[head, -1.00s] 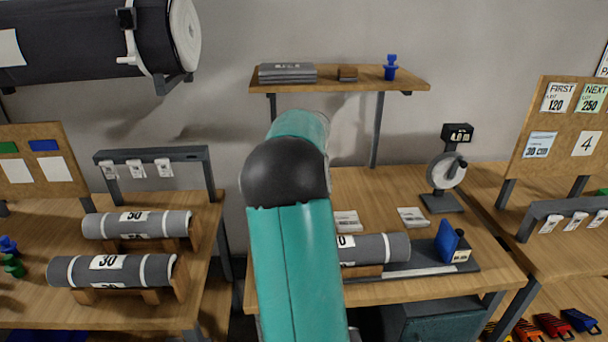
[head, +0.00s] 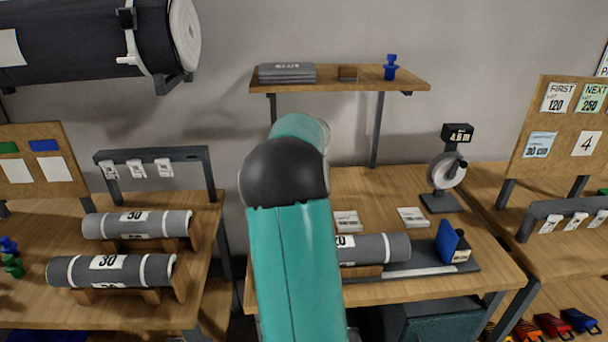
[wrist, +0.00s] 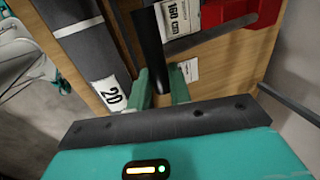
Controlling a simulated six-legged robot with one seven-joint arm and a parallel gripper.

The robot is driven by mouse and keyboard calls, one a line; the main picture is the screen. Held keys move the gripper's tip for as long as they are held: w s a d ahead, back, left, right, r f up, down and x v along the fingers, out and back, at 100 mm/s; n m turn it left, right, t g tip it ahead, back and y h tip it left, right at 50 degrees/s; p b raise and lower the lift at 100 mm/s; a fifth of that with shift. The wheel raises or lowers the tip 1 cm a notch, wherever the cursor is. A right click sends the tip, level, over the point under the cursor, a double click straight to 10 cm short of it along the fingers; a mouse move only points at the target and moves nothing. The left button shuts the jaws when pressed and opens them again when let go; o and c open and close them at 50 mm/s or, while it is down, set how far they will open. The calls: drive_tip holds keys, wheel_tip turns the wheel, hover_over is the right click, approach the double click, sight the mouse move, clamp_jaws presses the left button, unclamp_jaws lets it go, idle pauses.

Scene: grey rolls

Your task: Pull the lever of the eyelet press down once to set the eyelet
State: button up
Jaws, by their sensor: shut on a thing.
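In the wrist view, the two teal fingers of my gripper (wrist: 161,82) are shut on a dark upright bar (wrist: 151,45), which looks like the press lever. A red body (wrist: 244,14), likely the eyelet press, shows at the top right, partly cut off by the frame edge. How the bar joins the red body cannot be made out. In the head view, my teal arm hides my gripper, and the press cannot be seen there.
A grey roll (wrist: 84,38) tagged 20 lies left of my fingers, also in the head view (head: 382,248). White cards (head: 412,217), a dial device (head: 446,180) and a blue plate (head: 448,240) stand on the wooden bench (head: 375,195). A shelf (head: 415,84) is above.

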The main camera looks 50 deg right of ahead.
drive_tip(key=shift+f, duration=0.1)
drive_tip(key=shift+s+a+f, duration=0.15)
drive_tip(key=shift+f, duration=1.6)
